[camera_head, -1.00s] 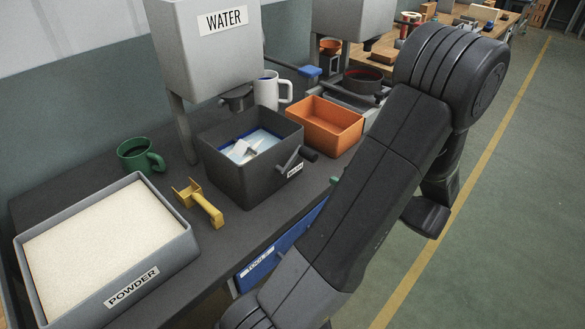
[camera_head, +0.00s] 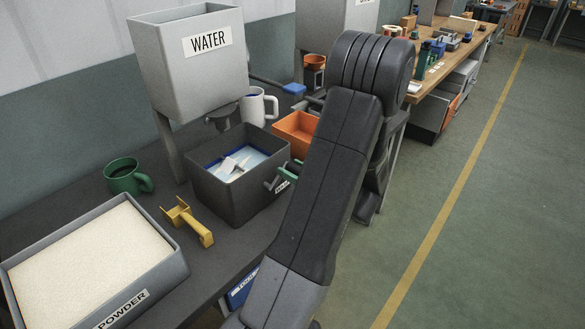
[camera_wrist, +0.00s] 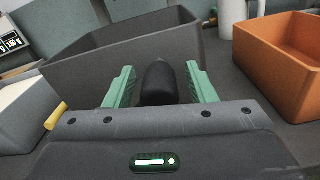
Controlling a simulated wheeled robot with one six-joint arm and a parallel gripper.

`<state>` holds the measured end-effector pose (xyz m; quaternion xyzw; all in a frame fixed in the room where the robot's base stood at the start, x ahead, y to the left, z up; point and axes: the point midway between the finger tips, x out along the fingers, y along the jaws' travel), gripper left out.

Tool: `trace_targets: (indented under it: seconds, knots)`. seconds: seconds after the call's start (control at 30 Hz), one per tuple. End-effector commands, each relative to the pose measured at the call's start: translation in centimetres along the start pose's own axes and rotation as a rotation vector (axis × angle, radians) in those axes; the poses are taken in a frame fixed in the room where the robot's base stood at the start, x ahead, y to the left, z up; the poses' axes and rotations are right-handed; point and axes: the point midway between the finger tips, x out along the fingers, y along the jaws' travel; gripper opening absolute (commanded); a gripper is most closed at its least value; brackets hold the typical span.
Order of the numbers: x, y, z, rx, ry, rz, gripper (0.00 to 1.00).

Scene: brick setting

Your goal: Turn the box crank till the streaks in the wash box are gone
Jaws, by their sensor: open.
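The dark grey wash box (camera_head: 212,190) stands on the bench under the water tank, and its near wall fills the middle of the wrist view (camera_wrist: 82,75). Pale streaks (camera_head: 240,162) show on the blue-white contents inside it. The black crank grip (camera_wrist: 160,83) points at the wrist camera, between the two green fingers of my gripper (camera_wrist: 160,70). My gripper is open, with a gap visible on each side of the grip. In the head view my gripper (camera_head: 289,171) is at the box's right side, partly hidden by my arm, which also covers part of the crank.
An orange bin (camera_head: 293,132) stands right behind the box, with a white mug (camera_head: 257,105) beside it. A yellow scoop (camera_head: 188,220), green mug (camera_head: 125,177) and powder tray (camera_head: 160,285) are to the left. The water tank (camera_head: 190,60) rises behind. Floor at right is clear.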

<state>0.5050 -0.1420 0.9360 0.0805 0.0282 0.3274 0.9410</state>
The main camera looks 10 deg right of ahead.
Motion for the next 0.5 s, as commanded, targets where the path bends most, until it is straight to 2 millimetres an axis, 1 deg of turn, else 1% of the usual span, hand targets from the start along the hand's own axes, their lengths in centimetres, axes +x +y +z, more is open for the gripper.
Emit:
trace_targets:
  seconds: [0.1,0.33,0.37,0.5]
  knots:
    - [0.41,0.0,0.02,0.0,0.0,0.0,0.5]
    - [0.43,-0.01,0.0,0.0,0.0,0.0,0.5]
    - [0.42,-0.01,0.0,0.0,0.0,0.0,0.47]
    - [0.41,-0.01,0.0,0.0,0.0,0.0,0.19]
